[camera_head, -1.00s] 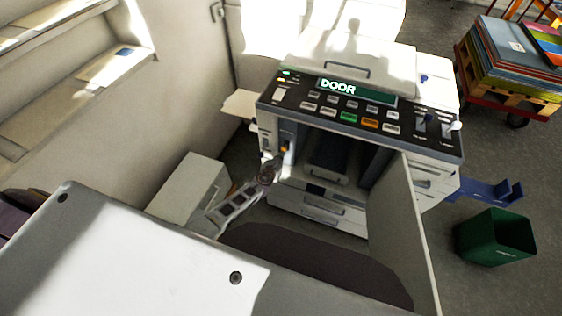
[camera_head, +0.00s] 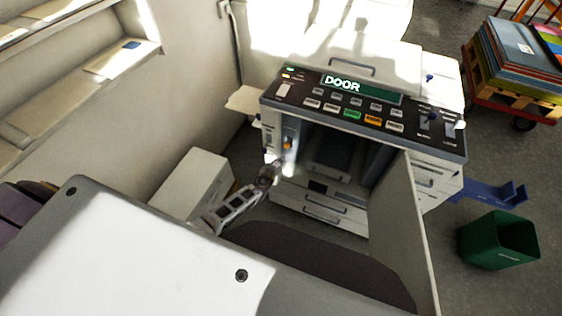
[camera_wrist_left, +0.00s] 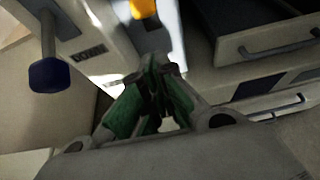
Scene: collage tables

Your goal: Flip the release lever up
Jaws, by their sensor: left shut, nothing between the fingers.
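A small orange part (camera_head: 287,144), which looks like the release lever, sits on the left inner wall of the copier's open front bay. It also shows as a yellow-orange piece (camera_wrist_left: 143,8) at the top of the left wrist view, cut by the frame edge. My left gripper (camera_head: 280,162) is just below it in the head view, shut and empty. In the wrist view its green-padded fingers (camera_wrist_left: 155,62) meet at the tips, apart from the orange part. The lever's exact tilt is too small to tell. My right gripper is not in view.
The copier (camera_head: 365,112) displays "DOOR", and its white front door (camera_head: 402,225) hangs open right of the bay. A blue-knobbed lever (camera_wrist_left: 48,75) is left of my fingers. A white box (camera_head: 193,180) stands left. A green bin (camera_head: 499,240) stands right.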

